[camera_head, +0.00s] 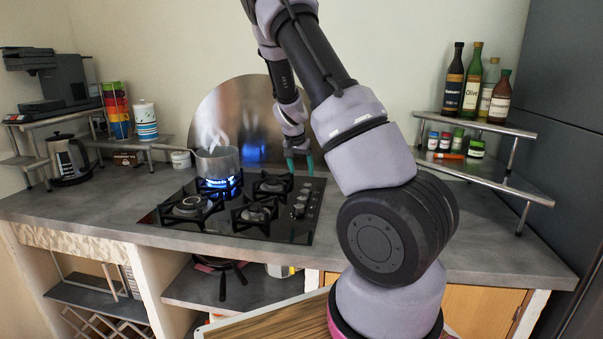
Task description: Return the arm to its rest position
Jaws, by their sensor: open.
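My arm rises from the front right of the picture, bends at the top and comes down over the back of the counter. My gripper (299,164) hangs at the arm's end with its teal fingers pointing down. The fingers are apart and nothing shows between them. It is beside the right rear part of the black gas hob (240,222), in front of the round metal splash plate (254,110). A steaming pot (217,162) stands left of my gripper on a burner with a lit blue flame.
A corner shelf (487,124) with bottles (472,82) and small jars stands right of my arm. A kettle (69,159), a coffee machine (52,80), stacked cups (116,108) and a striped canister (145,120) are at left. The counter (490,240) is bare at front right.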

